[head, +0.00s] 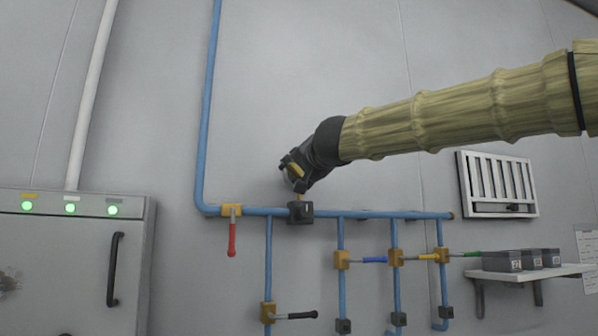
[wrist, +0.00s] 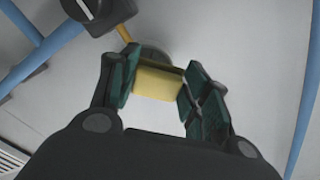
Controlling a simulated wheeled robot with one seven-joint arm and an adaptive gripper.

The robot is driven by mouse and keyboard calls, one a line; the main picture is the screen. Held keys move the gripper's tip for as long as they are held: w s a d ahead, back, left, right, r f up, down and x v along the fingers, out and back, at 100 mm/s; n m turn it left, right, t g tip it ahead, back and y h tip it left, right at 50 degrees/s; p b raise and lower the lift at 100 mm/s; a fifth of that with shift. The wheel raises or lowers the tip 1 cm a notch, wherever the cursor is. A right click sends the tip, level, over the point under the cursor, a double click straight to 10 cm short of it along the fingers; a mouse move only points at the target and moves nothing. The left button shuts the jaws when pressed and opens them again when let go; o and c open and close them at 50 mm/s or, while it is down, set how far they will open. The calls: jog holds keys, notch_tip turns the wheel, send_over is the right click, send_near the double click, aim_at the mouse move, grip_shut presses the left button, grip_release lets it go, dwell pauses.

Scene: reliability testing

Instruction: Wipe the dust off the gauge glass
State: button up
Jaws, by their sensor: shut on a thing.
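My gripper (head: 290,172) is at the wall, just above the black block on the blue pipe. It is shut on a yellow pad (wrist: 158,84), which sits between the two green-faced fingers in the wrist view. A round grey gauge (wrist: 152,52) shows just beyond the pad, at the end of a short yellow stem (wrist: 124,33). The pad overlaps much of the gauge in that view. I cannot tell whether pad and glass touch, and the dust cannot be made out. In the head view my gripper hides the gauge.
The black block (head: 300,212) sits on blue pipes (head: 375,214). A red-handled valve (head: 232,232) is to the left, and several other coloured valve handles are lower right. A grey cabinet (head: 70,260) stands left. A shelf (head: 530,273) with dark boxes and a white vent (head: 497,183) are right.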

jog(key=shift+x, duration=0.95)
dwell(0.3)
jog(key=shift+d, duration=0.1)
jog(key=shift+w+d+b, duration=0.25)
jog(key=shift+d+b, duration=0.15)
jog(key=shift+d, duration=0.5)
jog(key=shift+w+d+b, duration=0.25)
jog(key=shift+d+b, duration=0.15)
jog(key=shift+d, duration=0.55)
jog(key=shift+w+b, duration=0.1)
jog(key=shift+b, duration=0.3)
jog(key=shift+a, duration=0.1)
jog(key=shift+s+a+b, duration=0.3)
jog(key=shift+a+b, duration=0.25)
jog(key=shift+a, duration=0.35)
jog(key=shift+s+a+b, duration=0.25)
jog(key=shift+a+b, duration=0.25)
jog(key=shift+a, duration=0.4)
jog(key=shift+s, duration=0.1)
